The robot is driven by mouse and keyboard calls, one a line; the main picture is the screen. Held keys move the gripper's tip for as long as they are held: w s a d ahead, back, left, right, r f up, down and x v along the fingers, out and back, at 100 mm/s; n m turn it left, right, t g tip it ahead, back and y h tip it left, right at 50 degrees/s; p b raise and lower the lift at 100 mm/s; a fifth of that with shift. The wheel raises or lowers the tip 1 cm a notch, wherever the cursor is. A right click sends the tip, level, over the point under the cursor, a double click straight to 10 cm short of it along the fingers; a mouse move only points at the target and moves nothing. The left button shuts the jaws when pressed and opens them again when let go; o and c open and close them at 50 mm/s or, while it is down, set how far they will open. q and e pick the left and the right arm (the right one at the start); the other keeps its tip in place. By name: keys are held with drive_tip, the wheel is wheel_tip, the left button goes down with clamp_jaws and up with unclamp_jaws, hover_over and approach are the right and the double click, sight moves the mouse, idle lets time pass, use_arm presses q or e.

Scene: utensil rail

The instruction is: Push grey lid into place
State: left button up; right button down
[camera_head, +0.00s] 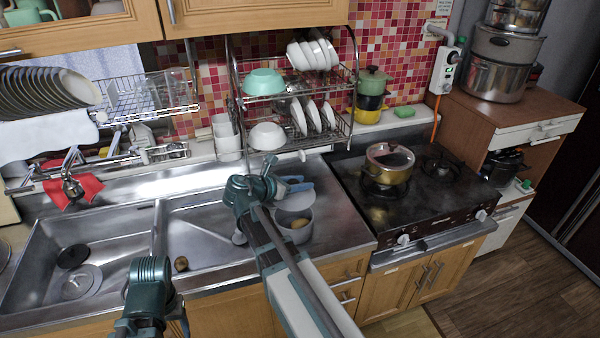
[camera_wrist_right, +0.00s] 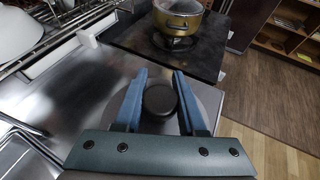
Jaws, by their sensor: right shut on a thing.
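The grey lid (camera_head: 297,200) is in my right gripper (camera_head: 288,184), tilted above a grey pot (camera_head: 296,238) on the counter right of the sink. The pot's opening still shows below the lid, with a yellow-brown thing (camera_head: 300,223) inside. In the right wrist view, the blue fingers of the right gripper (camera_wrist_right: 161,78) stand on both sides of the lid's black knob (camera_wrist_right: 159,101). The grey lid disc (camera_wrist_right: 208,101) shows beyond the fingers. Part of my left arm shows at the bottom of the head view, but its gripper fingers do not show.
The stove (camera_head: 432,205) with a gold pot (camera_head: 389,166) stands to the right. The steel sink (camera_head: 196,243) is to the left. A dish rack (camera_head: 295,92) with bowls and plates stands behind. The counter right of the grey pot is clear.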

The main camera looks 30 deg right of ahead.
sight(300, 197)
drive_tip(key=shift+a, duration=0.1)
idle(0.3)
wheel_tip(300, 197, down, 6)
drive_tip(key=b, duration=0.6)
drive_tip(key=shift+r, duration=0.1)
drive_tip(key=shift+f+b, duration=1)
drive_tip(key=shift+f, duration=0.1)
idle(0.6)
drive_tip(key=shift+c, duration=2)
unclamp_jaws()
drive_tip(key=shift+r, duration=0.1)
drive_tip(key=p+v, duration=0.5)
drive_tip(key=v, duration=0.8)
drive_tip(key=shift+a, duration=0.35)
